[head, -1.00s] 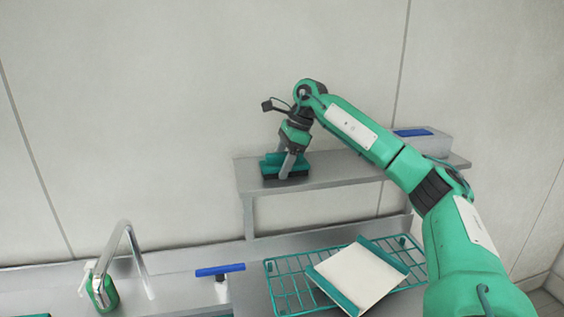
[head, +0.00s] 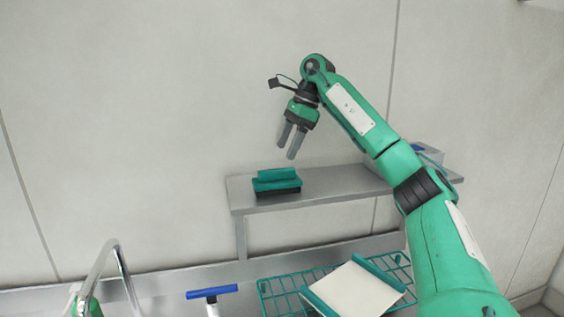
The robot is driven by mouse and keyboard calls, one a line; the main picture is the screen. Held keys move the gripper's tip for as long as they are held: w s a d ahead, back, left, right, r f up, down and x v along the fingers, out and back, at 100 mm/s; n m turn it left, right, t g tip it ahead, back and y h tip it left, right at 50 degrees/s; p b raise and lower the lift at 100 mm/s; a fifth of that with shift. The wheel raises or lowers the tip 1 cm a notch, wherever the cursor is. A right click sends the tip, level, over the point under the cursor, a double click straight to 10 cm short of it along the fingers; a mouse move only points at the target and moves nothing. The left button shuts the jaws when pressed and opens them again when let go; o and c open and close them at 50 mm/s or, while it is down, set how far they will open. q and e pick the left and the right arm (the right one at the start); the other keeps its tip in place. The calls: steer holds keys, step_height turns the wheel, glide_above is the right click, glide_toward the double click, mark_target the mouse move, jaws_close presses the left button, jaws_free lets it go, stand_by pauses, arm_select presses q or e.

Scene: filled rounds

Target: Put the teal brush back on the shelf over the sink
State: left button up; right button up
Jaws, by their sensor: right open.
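The teal brush (head: 277,181) with dark bristles underneath lies on the left end of the grey metal shelf (head: 330,183). My right gripper (head: 287,145) is above the brush, apart from it, with its two grey fingers open and nothing between them. My right arm reaches in from the right side of the head view. My left gripper is not in view. The sink basin itself cannot be made out; a curved metal faucet (head: 118,258) stands at the lower left.
A grey box with a blue top (head: 424,155) sits at the shelf's right end, partly behind my right arm. Below the shelf, a teal wire rack (head: 278,293) holds a white board with teal edges (head: 350,290). A blue-handled tool (head: 212,292) is left of the rack.

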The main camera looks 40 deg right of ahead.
steer(key=shift+v, duration=1)
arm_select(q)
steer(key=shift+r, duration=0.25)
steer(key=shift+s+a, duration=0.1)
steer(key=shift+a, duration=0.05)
arm_select(e)
steer(key=shift+f, duration=0.2)
